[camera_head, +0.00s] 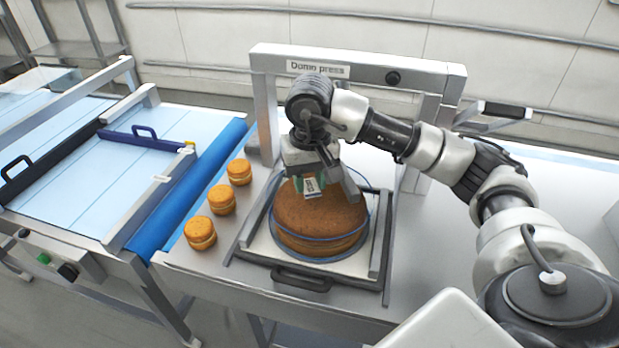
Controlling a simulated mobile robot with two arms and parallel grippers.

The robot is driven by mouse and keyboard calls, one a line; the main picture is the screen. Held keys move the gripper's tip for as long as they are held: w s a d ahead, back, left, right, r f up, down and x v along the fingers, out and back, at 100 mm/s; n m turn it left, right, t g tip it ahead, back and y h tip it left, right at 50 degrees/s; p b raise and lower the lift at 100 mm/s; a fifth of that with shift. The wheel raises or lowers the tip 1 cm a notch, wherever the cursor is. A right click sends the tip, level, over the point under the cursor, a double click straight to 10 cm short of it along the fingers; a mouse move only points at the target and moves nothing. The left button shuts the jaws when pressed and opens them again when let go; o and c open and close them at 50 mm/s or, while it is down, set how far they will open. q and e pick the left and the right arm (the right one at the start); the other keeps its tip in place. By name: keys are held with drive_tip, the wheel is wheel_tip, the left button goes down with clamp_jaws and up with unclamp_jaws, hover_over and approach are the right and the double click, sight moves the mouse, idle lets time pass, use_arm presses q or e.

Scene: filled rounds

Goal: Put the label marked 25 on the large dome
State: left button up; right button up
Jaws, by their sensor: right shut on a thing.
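The large dome (322,222) is a big brown round with a thin bluish ring around it. It sits on the white bed of the dome press in the middle of the head view. My right gripper (314,182) is over the upper left part of the dome, pointing down. It is shut on a small white label (312,187) with a dark marking too small to read. The gripper hides part of the dome's top, and I cannot tell whether the label touches it. My left gripper is not in view.
The dome press frame (268,70) stands behind, with a handled tray (300,280) under the dome. Several small orange rounds (222,199) line the table's left side. A conveyor with a blue edge (195,195) is at left. The steel table is clear at right.

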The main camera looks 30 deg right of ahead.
drive_tip(key=shift+f, duration=0.25)
drive_tip(key=o, duration=1.2)
drive_tip(key=shift+r, duration=0.15)
drive_tip(key=shift+r+p, duration=1.55)
drive_tip(key=shift+r, duration=1.85)
